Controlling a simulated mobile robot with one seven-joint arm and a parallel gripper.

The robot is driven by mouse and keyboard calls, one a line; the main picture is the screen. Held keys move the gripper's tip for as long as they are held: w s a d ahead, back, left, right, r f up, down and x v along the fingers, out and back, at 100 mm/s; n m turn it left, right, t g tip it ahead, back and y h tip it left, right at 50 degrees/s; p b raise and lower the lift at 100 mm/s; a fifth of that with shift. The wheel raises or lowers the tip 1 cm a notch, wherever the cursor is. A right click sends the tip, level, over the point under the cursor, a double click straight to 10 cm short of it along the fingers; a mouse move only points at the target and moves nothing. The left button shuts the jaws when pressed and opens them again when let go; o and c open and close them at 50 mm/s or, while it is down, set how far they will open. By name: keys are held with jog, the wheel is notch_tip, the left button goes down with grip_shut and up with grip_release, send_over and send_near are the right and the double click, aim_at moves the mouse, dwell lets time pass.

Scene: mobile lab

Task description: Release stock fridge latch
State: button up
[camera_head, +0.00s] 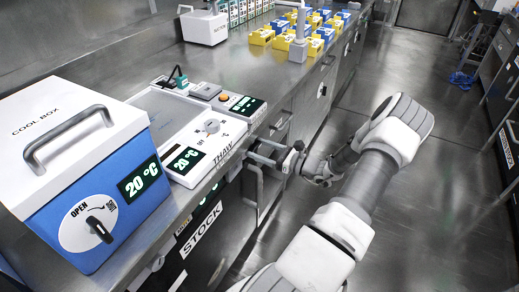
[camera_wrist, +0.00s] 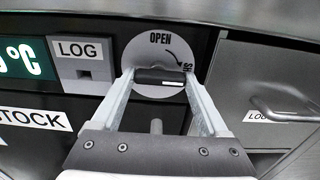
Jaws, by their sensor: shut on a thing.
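The stock fridge latch is a black bar (camera_wrist: 158,77) on a round grey dial (camera_wrist: 154,48) in the wrist view. It lies about level across the dial's lower part. The dial reads OPEN at the top, with a curved arrow at the right and a second word partly hidden. My gripper (camera_wrist: 160,84) is shut on the latch, one finger at each end. In the head view my gripper (camera_head: 268,155) is at the counter's front, below the thaw station; the latch is hidden there. The STOCK label (camera_head: 201,230) is on the front to its left, and also shows in the wrist view (camera_wrist: 34,118).
A LOG panel (camera_wrist: 80,60) and a temperature display (camera_wrist: 20,58) are left of the dial. A grey drawer with a handle (camera_wrist: 285,105) is close at the right. The blue and white cool box (camera_head: 90,170) and thaw station (camera_head: 195,130) stand on the counter. The aisle floor (camera_head: 440,190) is clear.

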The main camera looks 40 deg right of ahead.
jog(key=c, duration=0.3)
jog(key=n, duration=0.3)
jog(key=shift+n, duration=0.4)
jog(key=n, duration=0.4)
jog(key=shift+n, duration=0.3)
jog(key=n+b, duration=0.2)
jog(key=n, duration=0.3)
jog(key=shift+s+a+r+n+b, duration=0.1)
jog(key=shift+n+b, duration=0.85)
jog(key=shift+n, duration=1.35)
